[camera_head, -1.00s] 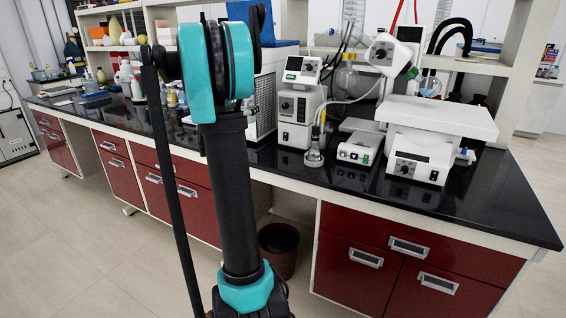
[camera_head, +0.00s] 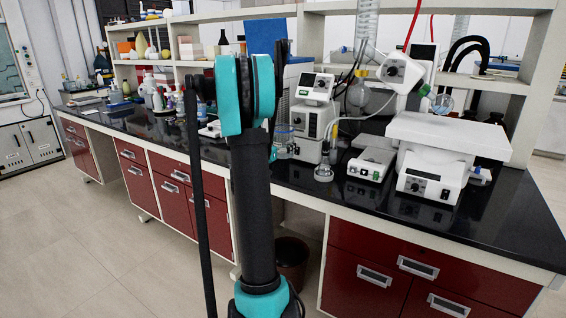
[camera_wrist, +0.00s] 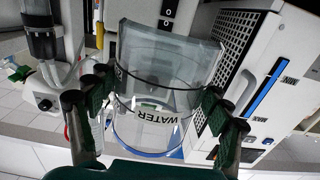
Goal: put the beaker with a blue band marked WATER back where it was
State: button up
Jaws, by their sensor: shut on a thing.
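The clear glass beaker (camera_wrist: 168,62) fills the middle of the wrist view. It has black lettering reading WATER, which appears upside down, and a blue band at its lower edge in the picture. My gripper (camera_wrist: 157,92) is shut on it, with one dark finger on each side of the glass. In the head view, my arm hides most of the gripper. A clear glass shape shows just right of the arm, in front of a white instrument, and looks like the held beaker (camera_head: 284,141). I cannot tell whether its base touches the bench.
The black bench (camera_head: 445,228) carries a white instrument (camera_head: 311,118), a small glass flask (camera_head: 323,172), a low white device (camera_head: 370,164) and a larger white device with a flat top (camera_head: 448,134). Bottles crowd the left part. A dark bin (camera_head: 291,258) stands under the bench.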

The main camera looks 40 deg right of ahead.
jog(key=shift+f, duration=4)
jog(key=shift+f, duration=0.1)
jog(key=o, duration=1.9)
jog(key=shift+c, duration=0.2)
jog(key=shift+s+a, duration=0.1)
jog(key=shift+a, duration=0.25)
jog(key=s+a+f+n+g+y, duration=0.1)
jog(key=s+a+f+n+y, duration=0.3)
jog(key=s+a, duration=0.5)
jog(key=s+a+f+n+y, duration=0.4)
jog(key=s+a+y, duration=0.3)
jog(key=a, duration=1.2)
jog(key=s+a+f+n+g+y, duration=0.1)
jog(key=s+a+f+n+y, duration=0.3)
jog(key=s+a, duration=0.8)
jog(key=a+n+y, duration=0.1)
jog(key=a, duration=0.1)
jog(key=shift+a+f+n+g+y, duration=0.3)
jog(key=shift+a+f, duration=0.05)
jog(key=shift+f, duration=0.05)
